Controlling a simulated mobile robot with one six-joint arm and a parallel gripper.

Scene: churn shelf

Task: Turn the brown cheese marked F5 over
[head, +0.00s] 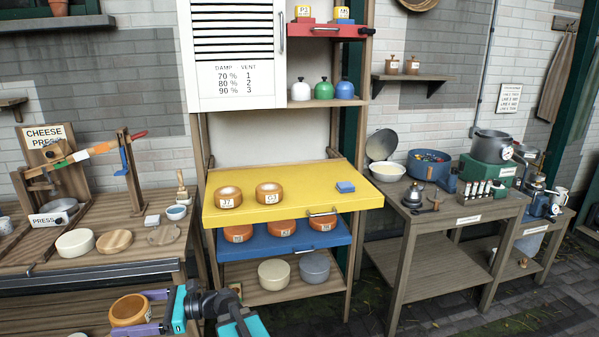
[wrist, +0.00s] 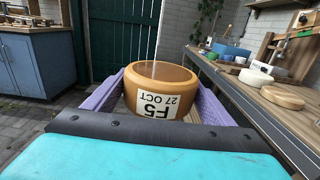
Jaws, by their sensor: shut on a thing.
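The brown cheese marked F5 (wrist: 165,75) is held between the two purple fingers of my gripper (wrist: 160,90) in the wrist view. Its label reads F5, 27 OCT, and the writing is upside down in that picture. The cheese lies about level, with a rimmed flat face up. In the head view, the cheese (head: 128,309) and my gripper (head: 143,311) are at the bottom left, in front of the cheese press bench. My gripper is shut on the cheese. The underside of the cheese is hidden.
Right of my gripper, a yellow shelf (head: 225,216) bears two brown cheeses and a blue block. A blue shelf (head: 262,250) below bears several orange cheeses. In the wrist view, a blue cabinet (wrist: 27,65) stands left.

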